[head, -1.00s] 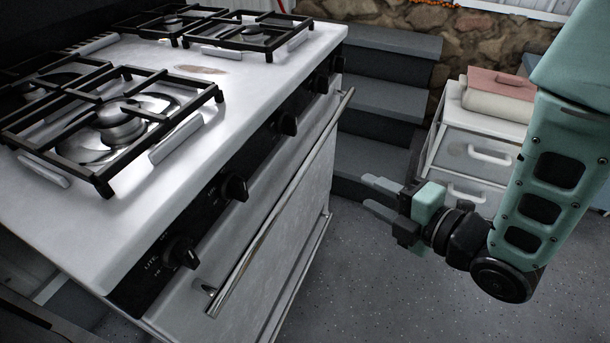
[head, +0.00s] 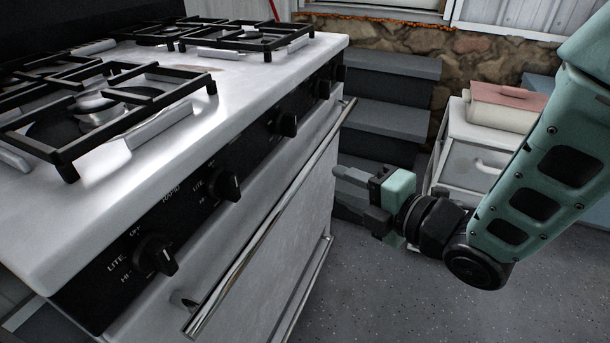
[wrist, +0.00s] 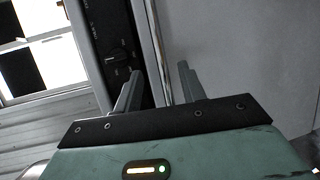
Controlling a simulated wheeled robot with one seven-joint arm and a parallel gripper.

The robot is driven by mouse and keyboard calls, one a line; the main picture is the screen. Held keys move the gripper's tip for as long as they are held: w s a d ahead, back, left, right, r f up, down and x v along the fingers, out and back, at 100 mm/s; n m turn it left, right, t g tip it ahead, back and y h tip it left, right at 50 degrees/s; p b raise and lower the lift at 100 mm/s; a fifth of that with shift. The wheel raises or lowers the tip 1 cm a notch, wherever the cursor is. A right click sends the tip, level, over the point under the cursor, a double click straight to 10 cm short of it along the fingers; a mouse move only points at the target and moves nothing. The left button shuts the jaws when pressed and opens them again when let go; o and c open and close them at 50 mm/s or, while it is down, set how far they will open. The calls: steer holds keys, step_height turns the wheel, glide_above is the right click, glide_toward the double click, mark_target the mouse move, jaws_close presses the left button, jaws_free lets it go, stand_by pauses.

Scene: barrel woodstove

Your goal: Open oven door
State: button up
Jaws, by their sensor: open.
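The white oven (head: 262,275) stands at the left in the head view. Its door is shut, with a long shiny bar handle (head: 268,222) along the top edge. My gripper (head: 350,180) is open and empty, to the right of the door and apart from it. In the wrist view, my gripper's two fingers (wrist: 158,88) point toward the oven front. The handle (wrist: 158,45) shows beyond them, lined up between the fingertips. I cannot tell the exact distance to the handle.
Black burner grates (head: 100,110) sit on the cooktop. Grey steps (head: 385,120) rise behind the gripper against a stone wall. The speckled floor (head: 400,300) in front of the oven is clear.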

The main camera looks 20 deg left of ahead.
mark_target(310, 171)
steer(key=x, duration=1)
steer(key=shift+w+a+b, duration=0.25)
steer(key=shift+a+b, duration=0.05)
steer(key=shift+b, duration=0.05)
jaws_close()
steer(key=shift+f, duration=0.15)
